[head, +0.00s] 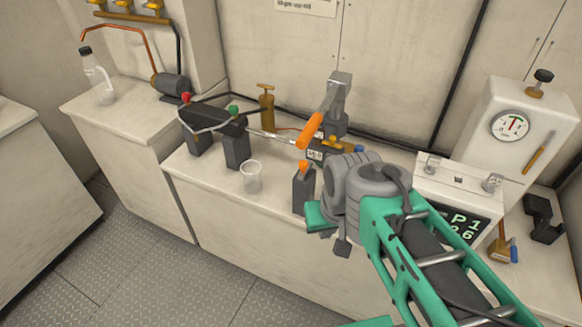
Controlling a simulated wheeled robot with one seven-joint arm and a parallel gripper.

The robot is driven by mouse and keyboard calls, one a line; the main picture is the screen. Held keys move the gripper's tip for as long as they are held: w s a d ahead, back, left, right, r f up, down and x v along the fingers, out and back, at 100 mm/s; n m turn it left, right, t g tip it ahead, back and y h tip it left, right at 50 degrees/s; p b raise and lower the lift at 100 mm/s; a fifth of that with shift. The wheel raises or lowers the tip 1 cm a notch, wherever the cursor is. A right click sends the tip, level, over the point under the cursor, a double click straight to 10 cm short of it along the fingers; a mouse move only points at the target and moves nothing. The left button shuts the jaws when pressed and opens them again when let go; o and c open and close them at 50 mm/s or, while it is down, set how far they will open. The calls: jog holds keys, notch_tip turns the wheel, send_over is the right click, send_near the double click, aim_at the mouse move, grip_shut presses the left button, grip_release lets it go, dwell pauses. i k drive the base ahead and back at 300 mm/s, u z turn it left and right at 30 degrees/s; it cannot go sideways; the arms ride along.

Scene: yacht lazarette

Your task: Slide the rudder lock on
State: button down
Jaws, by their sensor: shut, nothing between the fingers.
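No part is labelled as the rudder lock, and I cannot tell for certain which one it is. A dark upright block with an orange top (303,190) stands at the front edge of the bench. Behind it, a grey post (338,95) carries a slanted orange handle (311,130). A silver rod (272,136) runs toward them from a black cylinder (212,121) on two dark supports. My gripper (342,247), partly hidden by my wrist, is shut and empty, just right of and in front of the orange-topped block, apparently not touching it.
A clear cup (251,178) stands left of the orange-topped block. A brass pump-like fitting (266,105) is behind the rod. A white gauge box (515,125) and a dark display (461,223) stand at right. The floor at left is clear.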

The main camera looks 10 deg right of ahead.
aim_at(306, 166)
jog(key=z, duration=0.05)
jog(key=k, duration=0.65)
jog(key=u, duration=0.9)
jog(key=i, duration=1.2)
jog(key=z, duration=0.3)
